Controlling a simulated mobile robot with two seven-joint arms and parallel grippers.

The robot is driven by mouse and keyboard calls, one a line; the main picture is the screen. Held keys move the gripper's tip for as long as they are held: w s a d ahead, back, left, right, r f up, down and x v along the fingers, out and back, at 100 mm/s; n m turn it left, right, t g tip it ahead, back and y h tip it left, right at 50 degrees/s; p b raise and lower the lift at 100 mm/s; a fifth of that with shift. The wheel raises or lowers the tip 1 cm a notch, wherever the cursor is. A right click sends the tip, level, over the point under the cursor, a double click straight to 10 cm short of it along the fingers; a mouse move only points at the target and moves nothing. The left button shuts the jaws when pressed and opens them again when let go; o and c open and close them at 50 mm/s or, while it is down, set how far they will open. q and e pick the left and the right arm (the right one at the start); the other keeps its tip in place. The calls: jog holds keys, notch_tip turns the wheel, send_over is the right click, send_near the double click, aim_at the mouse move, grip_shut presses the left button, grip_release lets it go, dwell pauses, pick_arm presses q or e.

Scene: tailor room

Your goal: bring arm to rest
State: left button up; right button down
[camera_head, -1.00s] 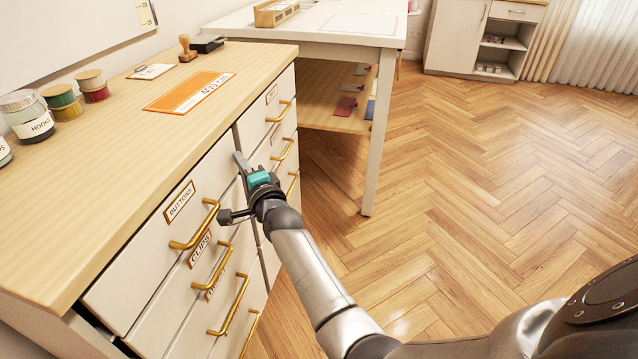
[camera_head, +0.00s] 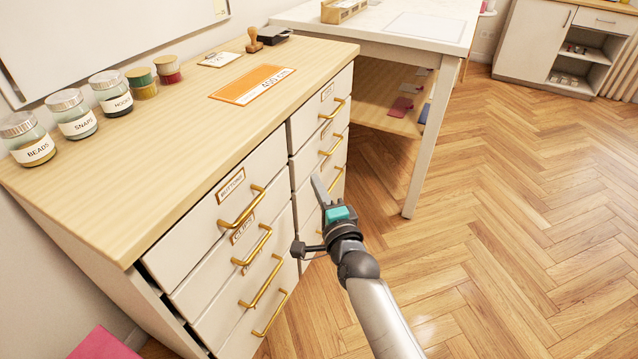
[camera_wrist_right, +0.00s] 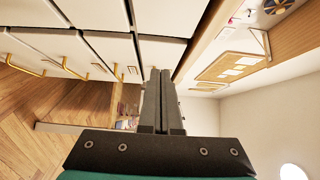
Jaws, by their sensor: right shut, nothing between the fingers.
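My right gripper (camera_head: 318,190) is in front of the right column of drawers in the head view, its arm coming in from the lower right. It is shut and empty. In the right wrist view its two fingers (camera_wrist_right: 161,100) lie side by side, pointing at the drawer cabinet's fronts. The white drawer cabinet (camera_head: 200,222) has brass handles and label plates, one reading BUTTONS. The drawers look closed or nearly so. I cannot tell whether the gripper touches the cabinet. My left gripper is not in view.
The cabinet's wooden top holds labelled jars (camera_head: 75,114), spools (camera_head: 141,82), an orange card (camera_head: 252,85) and a stamp (camera_head: 254,40). A white table (camera_head: 375,26) stands behind, its leg (camera_head: 428,145) near my right arm. The herringbone floor (camera_head: 530,200) to the right is clear.

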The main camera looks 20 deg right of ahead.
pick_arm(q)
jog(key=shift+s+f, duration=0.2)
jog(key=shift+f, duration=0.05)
pick_arm(e)
jog(key=shift+s, duration=0.4)
